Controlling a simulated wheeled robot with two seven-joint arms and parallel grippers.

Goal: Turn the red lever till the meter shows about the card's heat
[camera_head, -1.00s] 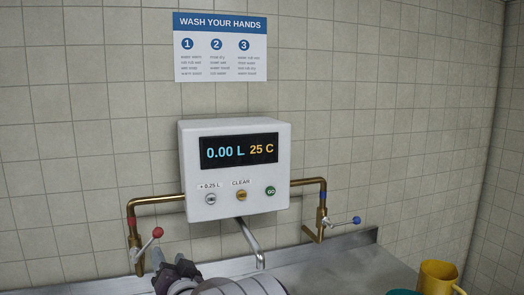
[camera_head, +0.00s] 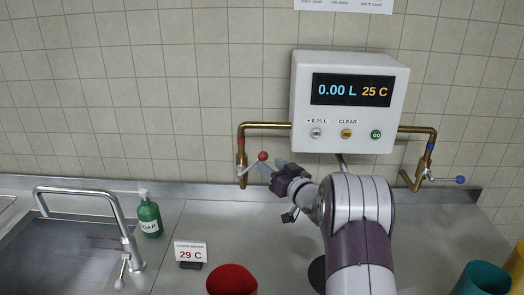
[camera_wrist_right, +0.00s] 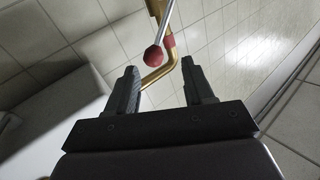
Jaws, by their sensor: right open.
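The red lever (camera_head: 262,157) is a metal rod with a red ball end on the brass pipe left of the meter. In the head view it slants up to the right. The meter (camera_head: 350,90) is a white wall box reading 0.00 L and 25 C. The card (camera_head: 191,252) stands on the counter and reads 29 C. My right gripper (camera_head: 272,171) is open beside the red ball. In the right wrist view the red ball (camera_wrist_right: 154,56) appears between and beyond the open fingertips (camera_wrist_right: 161,75); no contact is clear. My left gripper is out of view.
A sink tap (camera_head: 110,215), green soap bottle (camera_head: 149,216), red container (camera_head: 231,280), teal container (camera_head: 482,279) and yellow container (camera_head: 516,262) stand around the counter. Bare counter (camera_head: 220,225) lies left of my right arm.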

